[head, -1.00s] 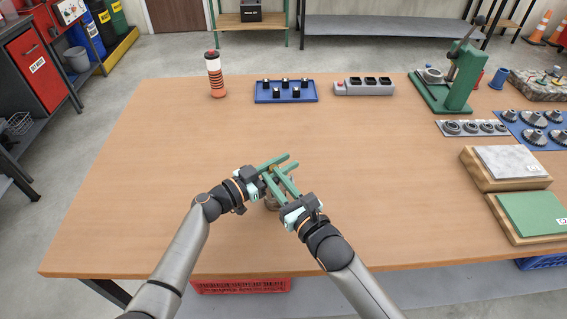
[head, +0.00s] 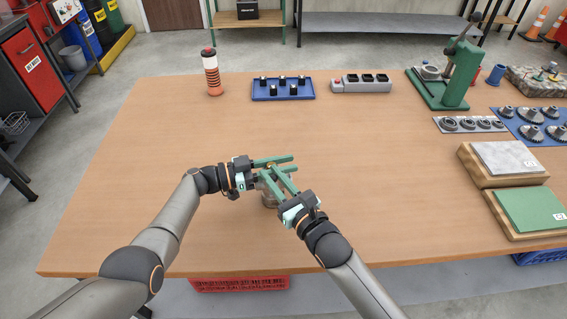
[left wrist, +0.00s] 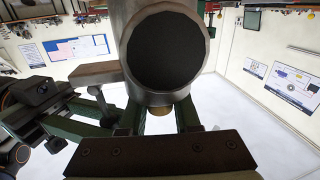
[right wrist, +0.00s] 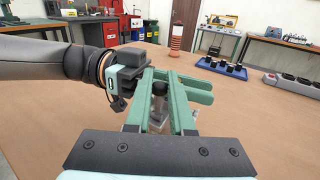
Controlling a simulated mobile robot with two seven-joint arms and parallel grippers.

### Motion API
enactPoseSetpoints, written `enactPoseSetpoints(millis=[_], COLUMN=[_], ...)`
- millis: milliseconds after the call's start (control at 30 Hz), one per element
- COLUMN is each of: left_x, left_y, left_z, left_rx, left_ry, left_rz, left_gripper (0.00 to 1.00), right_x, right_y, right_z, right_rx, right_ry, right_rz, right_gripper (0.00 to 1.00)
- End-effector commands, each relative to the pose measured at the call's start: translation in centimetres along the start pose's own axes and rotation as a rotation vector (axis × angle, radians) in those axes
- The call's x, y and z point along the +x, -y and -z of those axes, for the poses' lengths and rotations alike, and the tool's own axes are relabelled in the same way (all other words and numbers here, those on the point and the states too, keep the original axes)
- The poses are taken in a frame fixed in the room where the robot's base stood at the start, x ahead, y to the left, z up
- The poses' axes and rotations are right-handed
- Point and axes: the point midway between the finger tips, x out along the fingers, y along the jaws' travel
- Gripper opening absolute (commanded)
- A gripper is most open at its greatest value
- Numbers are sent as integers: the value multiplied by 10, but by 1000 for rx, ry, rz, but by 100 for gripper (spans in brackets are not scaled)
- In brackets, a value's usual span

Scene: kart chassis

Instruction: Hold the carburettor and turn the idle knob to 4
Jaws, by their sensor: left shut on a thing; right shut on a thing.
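The knob's numbers and pointer cannot be read.
The table (head: 160,160) is clear around the carburettor. At the back stand a striped beacon (head: 212,75), a blue tray (head: 258,93) of black parts and a grey switch box (head: 345,86). A green press (head: 455,80), gears and two boards (head: 535,212) are at the right.

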Motion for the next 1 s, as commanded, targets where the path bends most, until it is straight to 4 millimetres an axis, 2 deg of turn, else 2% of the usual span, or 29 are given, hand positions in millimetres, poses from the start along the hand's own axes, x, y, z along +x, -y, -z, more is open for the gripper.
enactPoseSetpoints(millis=[167,200,300,667,833,1000], left_x=[-1,-1,0,-6,-27,-68], left_y=[-1,-1,-1,0,-1,0], left_z=[-3,-3,-3,-2,-2,-2], left_rx=[-6,-6,-5,-3,-1,-3], left_ry=[6,6,5,1,3,4], left_rz=[2,2,1,1,2,3], left_gripper=[0,34,44,44,44,44], right_x=[0,0,0,0,0,0], right_y=[-2,-2,-2,-1,-1,-1], right_z=[0,0,0,0,0,0], right_rx=[3,3,3,3,2,2], right_ry=[0,0,0,-1,-1,-1], right_rz=[-3,-3,-2,-2,-1,-1], right_gripper=[0,0,0,0,0,0])
